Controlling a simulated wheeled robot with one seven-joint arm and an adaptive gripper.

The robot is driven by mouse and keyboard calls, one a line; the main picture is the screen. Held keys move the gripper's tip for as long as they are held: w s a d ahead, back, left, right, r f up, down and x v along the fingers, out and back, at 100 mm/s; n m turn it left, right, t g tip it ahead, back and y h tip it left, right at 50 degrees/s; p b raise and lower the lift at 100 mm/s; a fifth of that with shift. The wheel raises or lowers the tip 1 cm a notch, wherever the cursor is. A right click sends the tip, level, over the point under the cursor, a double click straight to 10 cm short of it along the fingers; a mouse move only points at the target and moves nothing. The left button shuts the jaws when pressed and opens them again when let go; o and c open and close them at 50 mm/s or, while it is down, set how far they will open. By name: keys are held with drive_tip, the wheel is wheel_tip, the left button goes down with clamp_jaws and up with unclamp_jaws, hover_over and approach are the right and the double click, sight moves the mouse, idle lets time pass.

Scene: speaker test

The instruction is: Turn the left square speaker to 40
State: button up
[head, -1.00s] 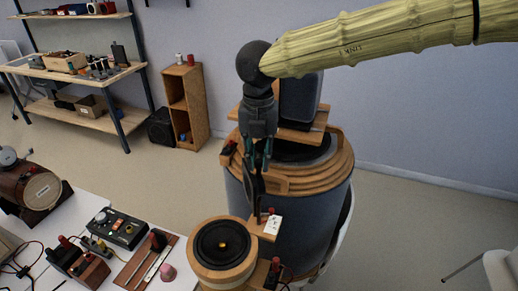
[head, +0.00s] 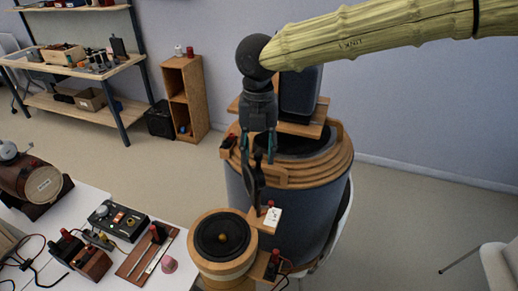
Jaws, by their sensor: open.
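My gripper (head: 258,148) points down in the middle of the head view, its teal fingers apart with nothing visible gripped. A dark upright flat piece (head: 256,182) stands just below the fingers. A dark box-shaped unit (head: 300,92), perhaps a square speaker, stands behind my gripper on a wooden board and is partly covered by my arm. A round wooden speaker with a black cone (head: 222,237) sits in front, below my gripper. I cannot tell which thing is the left square speaker, and I see no readable setting of 40.
A large blue-grey drum with wooden rings (head: 295,215) stands beneath my gripper. A white card (head: 272,217) lies near its front. The white table (head: 90,205) at left holds a switch box (head: 118,221) and wires. A chair (head: 500,265) is at right.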

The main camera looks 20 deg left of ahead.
wheel_tip(320, 180, up, 12)
idle(0.6)
idle(0.4)
